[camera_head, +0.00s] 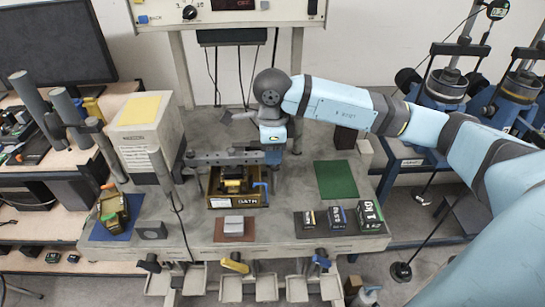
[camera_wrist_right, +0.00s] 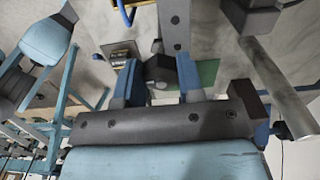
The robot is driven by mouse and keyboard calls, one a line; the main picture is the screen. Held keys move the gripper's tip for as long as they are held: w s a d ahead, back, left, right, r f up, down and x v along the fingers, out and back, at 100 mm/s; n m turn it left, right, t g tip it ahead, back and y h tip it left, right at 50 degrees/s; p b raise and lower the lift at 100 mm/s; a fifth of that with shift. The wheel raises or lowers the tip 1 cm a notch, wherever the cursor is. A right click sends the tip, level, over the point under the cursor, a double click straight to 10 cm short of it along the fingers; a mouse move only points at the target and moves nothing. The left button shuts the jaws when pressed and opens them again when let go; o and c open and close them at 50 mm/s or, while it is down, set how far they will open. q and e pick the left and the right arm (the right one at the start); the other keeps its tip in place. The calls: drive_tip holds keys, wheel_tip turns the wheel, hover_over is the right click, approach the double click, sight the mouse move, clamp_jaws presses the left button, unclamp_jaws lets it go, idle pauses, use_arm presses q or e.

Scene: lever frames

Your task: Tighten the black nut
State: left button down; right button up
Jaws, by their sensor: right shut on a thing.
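The black nut (camera_wrist_right: 160,72) sits between the two blue fingers of my right gripper (camera_wrist_right: 159,78) in the right wrist view. My right gripper is shut on it, and the fingers partly cover it. In the head view my right gripper (camera_head: 273,154) is at the right end of the grey horizontal lever bar (camera_head: 225,158), and the nut is hidden there. The bar with its holes also shows in the right wrist view (camera_wrist_right: 174,22), close beside the nut. How tight the nut is cannot be told. My left gripper is not in view.
Below the bar stands a wooden tray (camera_head: 237,203) with a dark and yellow part. A green mat (camera_head: 336,180) lies to the right. Black weights (camera_head: 370,216) stand on a dark mat at the front right. A beige box (camera_head: 147,130) with a yellow top stands at the left.

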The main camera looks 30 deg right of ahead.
drive_tip(key=m+b, duration=0.1)
drive_tip(key=m, duration=0.1)
drive_tip(key=m+b, duration=0.1)
drive_tip(key=m, duration=0.1)
drive_tip(key=shift+w+d+f+m, duration=0.1)
drive_tip(key=shift+w+m, duration=0.05)
drive_tip(key=shift+m, duration=0.15)
drive_tip(key=shift+d+m+b, duration=0.1)
drive_tip(key=shift+m+b, duration=0.5)
drive_tip(key=shift+m, duration=1.4)
drive_tip(key=shift+m+b, duration=0.3)
drive_tip(key=o, duration=0.9)
drive_tip(key=shift+o, duration=0.2)
drive_tip(key=shift+r, duration=0.25)
wheel_tip(320, 180, up, 14)
drive_tip(key=shift+f, duration=0.2)
